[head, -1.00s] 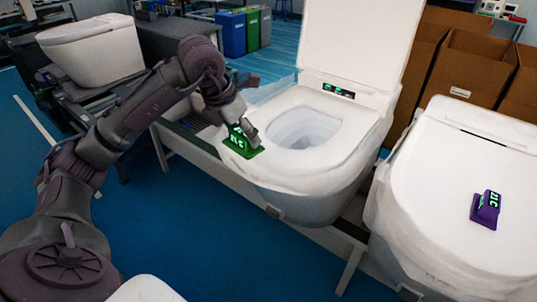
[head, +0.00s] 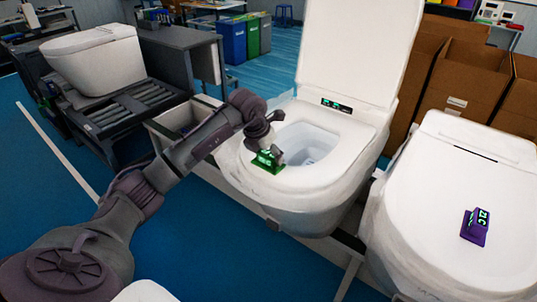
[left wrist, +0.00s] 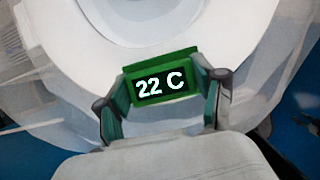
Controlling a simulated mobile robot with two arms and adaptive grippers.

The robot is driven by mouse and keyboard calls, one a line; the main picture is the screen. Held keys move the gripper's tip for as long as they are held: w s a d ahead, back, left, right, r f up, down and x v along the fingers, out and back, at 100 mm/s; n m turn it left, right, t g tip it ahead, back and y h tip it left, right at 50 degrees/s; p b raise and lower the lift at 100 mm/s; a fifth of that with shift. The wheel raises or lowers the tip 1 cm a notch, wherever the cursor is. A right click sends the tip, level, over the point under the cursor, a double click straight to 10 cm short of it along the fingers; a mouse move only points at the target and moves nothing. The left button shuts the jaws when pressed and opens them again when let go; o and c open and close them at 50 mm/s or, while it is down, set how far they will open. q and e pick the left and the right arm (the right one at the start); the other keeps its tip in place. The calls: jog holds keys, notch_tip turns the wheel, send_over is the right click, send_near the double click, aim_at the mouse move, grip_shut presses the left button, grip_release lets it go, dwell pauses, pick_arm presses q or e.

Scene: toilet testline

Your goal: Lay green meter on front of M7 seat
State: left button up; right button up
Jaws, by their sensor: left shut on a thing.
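The green meter (head: 267,161) is at the front of the open toilet's seat (head: 318,176) in the head view. In the left wrist view the meter (left wrist: 160,88) reads "22 C" and sits between the two fingers. My left gripper (head: 266,148) is shut on it, and the wrist view shows a finger on each side (left wrist: 162,100). The seat's front rim (left wrist: 105,55) lies right under or just below the meter; I cannot tell whether they touch. My right gripper is not in view.
A closed toilet (head: 455,205) with a purple meter (head: 475,226) on its lid stands at the right. Cardboard boxes (head: 465,75) stand behind. Another toilet (head: 95,58) sits on a roller stand at the left. The open toilet's raised lid (head: 357,50) stands behind its bowl.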

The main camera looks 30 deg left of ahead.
pick_arm(q)
jog(key=shift+f, duration=0.75)
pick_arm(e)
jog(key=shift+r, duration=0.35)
pick_arm(q)
jog(key=o, duration=1.2)
jog(key=shift+f, duration=0.1)
jog(key=shift+o, duration=0.2)
